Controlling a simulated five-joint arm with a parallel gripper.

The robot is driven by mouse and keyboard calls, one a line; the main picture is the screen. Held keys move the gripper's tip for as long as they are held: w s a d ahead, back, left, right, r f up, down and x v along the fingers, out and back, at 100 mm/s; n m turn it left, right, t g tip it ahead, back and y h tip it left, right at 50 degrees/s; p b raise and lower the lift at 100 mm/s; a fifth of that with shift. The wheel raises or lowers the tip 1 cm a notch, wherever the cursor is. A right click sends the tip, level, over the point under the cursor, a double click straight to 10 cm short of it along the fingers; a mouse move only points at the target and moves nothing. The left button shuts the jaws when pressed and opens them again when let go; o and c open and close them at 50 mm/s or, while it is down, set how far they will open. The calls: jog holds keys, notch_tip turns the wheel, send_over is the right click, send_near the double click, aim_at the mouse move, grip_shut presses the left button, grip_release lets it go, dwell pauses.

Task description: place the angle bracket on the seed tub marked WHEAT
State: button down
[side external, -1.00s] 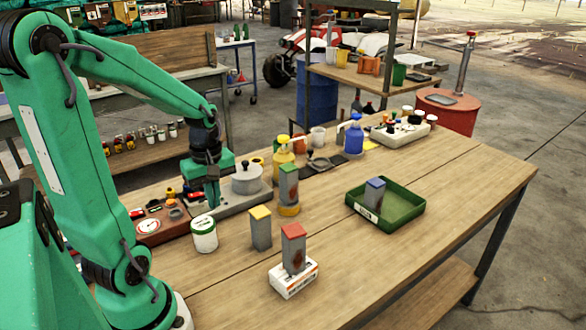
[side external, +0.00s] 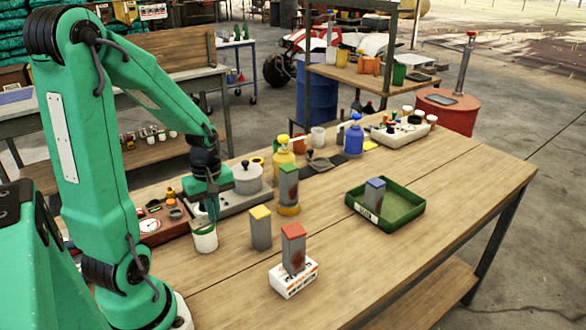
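My gripper (side external: 212,212) points down at the white tub with a green rim (side external: 204,239) on the near left of the bench. Its fingertips overlap the tub's top; contact and finger gap are too small to tell. Grey upright pieces stand on the bench: yellow-topped (side external: 260,230) on bare wood, red-topped (side external: 294,250) on a white box (side external: 293,283), green-topped (side external: 289,187) on a yellow round base (side external: 288,210), blue-topped (side external: 374,198) in a green tray (side external: 408,212). I cannot tell which is the angle bracket. The tray's front label is unreadable, and no WHEAT marking is legible.
Yellow (side external: 284,155) and blue (side external: 354,138) bottles stand farther back. The bench (side external: 440,230) is clear at the front right.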

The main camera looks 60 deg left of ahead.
jog(key=shift+f, duration=0.15)
jog(key=c, duration=1.7)
grip_release()
jog(key=shift+r, duration=0.2)
notch_tip(320, 180, up, 12)
